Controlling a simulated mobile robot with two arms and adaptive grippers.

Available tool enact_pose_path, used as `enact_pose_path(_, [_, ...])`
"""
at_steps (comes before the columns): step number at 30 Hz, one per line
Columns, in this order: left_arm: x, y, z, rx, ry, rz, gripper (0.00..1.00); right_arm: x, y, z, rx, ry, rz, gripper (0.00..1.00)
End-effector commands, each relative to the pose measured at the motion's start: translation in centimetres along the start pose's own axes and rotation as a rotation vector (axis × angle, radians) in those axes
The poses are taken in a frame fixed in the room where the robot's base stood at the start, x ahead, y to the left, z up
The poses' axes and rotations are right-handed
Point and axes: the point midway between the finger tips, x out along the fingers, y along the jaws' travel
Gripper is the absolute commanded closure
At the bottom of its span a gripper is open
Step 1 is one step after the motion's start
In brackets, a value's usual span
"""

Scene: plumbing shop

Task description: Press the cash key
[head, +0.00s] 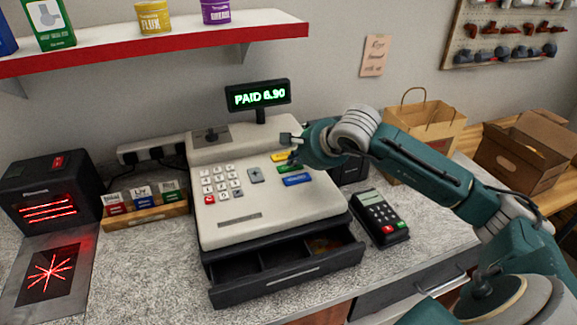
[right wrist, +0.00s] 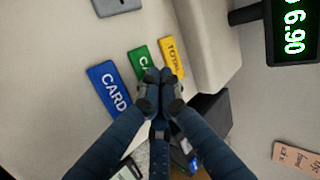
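The cash register (head: 225,220) stands on the counter with its drawer (head: 290,268) open. Its display (head: 258,95) reads "PAID 6.90". The green key (head: 285,169) lies between the yellow key (head: 280,157) and the blue key (head: 297,180). In the right wrist view the green key (right wrist: 141,61) shows a "C", its other letters hidden by my fingers; the yellow one (right wrist: 170,56) reads "TOTAL" in part and the blue one (right wrist: 110,89) "CARD". My right gripper (right wrist: 159,76) is shut and empty, fingertips together at the green key's edge. I cannot tell whether they touch it. My left gripper is not in view.
A card terminal (head: 380,216) lies right of the register. A black scanner (head: 45,195) and a small card rack (head: 146,208) stand to the left. A paper bag (head: 425,125) and a cardboard box (head: 528,150) are behind my right arm. A shelf (head: 150,45) hangs above.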

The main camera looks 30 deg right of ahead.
Motion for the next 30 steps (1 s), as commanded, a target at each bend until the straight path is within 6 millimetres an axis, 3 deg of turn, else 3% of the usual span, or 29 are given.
enact_pose_path(16, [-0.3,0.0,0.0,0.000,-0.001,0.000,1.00,-0.9,-0.9,0.0,0.000,0.000,-0.001,1.00])
enact_pose_path(30, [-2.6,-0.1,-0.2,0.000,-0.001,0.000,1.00,-4.2,-4.3,0.0,0.000,0.001,-0.001,1.00])
